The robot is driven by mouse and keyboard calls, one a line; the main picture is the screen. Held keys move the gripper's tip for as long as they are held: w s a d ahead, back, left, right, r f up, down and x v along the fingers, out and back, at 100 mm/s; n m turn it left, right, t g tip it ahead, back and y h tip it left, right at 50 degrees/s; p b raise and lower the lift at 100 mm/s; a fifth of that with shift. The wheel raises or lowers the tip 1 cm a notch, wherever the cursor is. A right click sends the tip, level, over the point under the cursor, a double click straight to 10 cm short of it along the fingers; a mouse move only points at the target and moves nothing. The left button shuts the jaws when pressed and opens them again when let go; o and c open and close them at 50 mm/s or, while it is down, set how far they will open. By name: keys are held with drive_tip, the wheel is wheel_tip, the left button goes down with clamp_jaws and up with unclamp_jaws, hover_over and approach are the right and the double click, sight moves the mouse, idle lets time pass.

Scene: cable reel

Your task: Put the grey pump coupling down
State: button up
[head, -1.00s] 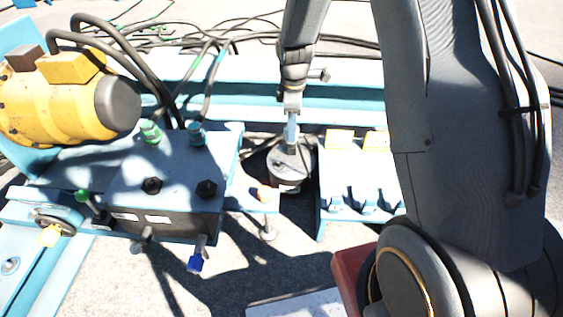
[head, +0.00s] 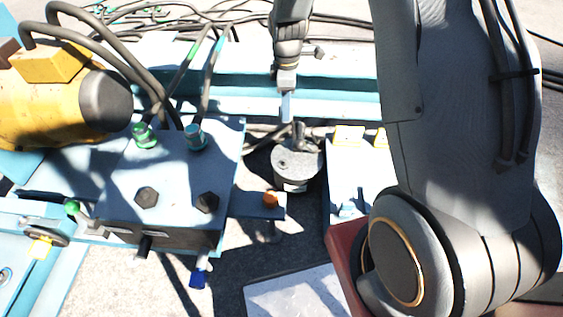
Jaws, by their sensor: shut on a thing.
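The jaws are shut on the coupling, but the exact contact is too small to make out. The coupling's underside is in shadow, and I cannot tell whether it touches a surface.
The blue valve block (head: 170,172) with hoses stands left of the coupling, beside a yellow motor (head: 50,105). A small blue ledge with an orange cap (head: 270,198) is close by. A blue rail (head: 330,103) runs behind, with black cables beyond it.

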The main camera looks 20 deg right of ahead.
drive_tip(key=shift+w+d+f+b, duration=0.25)
drive_tip(key=shift+d+f+b, duration=0.3)
drive_tip(key=shift+f, duration=0.15)
drive_tip(key=w+f+b, duration=0.1)
drive_tip(key=f+b, duration=0.7)
drive_tip(key=f, duration=0.2)
drive_tip(key=w+f+b, duration=0.2)
drive_tip(key=f+b, duration=0.6)
drive_tip(key=f, duration=0.2)
drive_tip(key=w+f+b, duration=0.2)
drive_tip(key=f+b, duration=0.7)
drive_tip(key=f, duration=0.1)
drive_tip(key=shift+w, duration=0.25)
drive_tip(key=shift+r, duration=0.1)
drive_tip(key=o, duration=1.2)
wheel_tip(320, 180, up, 12)
drive_tip(key=p, duration=0.6)
